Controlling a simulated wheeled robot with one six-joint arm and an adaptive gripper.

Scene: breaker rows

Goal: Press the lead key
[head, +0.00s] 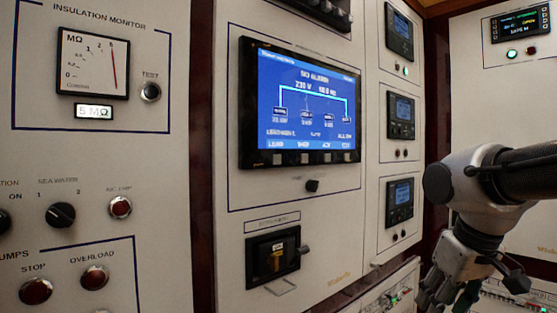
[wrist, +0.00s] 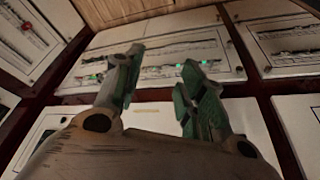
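The blue display (head: 305,100) in a black bezel is on the panel in the middle of the head view. A row of small grey keys runs along its lower bezel. The leftmost one, the likely lead key (head: 278,159), sits under a small label that seems to read LEAD; the text is blurred. My gripper (head: 468,290) is at the lower right of the head view, pointing down, well right of and below the display and apart from it. In the wrist view my gripper (wrist: 160,78) has its two fingers spread with nothing between them. The display and its keys are not recognisable in the wrist view.
Below the display are a black knob (head: 312,186) and a black breaker switch (head: 272,257) with a protruding handle. Small meters (head: 400,116) are stacked on the panel between display and arm. An insulation monitor (head: 93,63) is at left. Breaker panels (wrist: 165,55) lie beyond the fingers.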

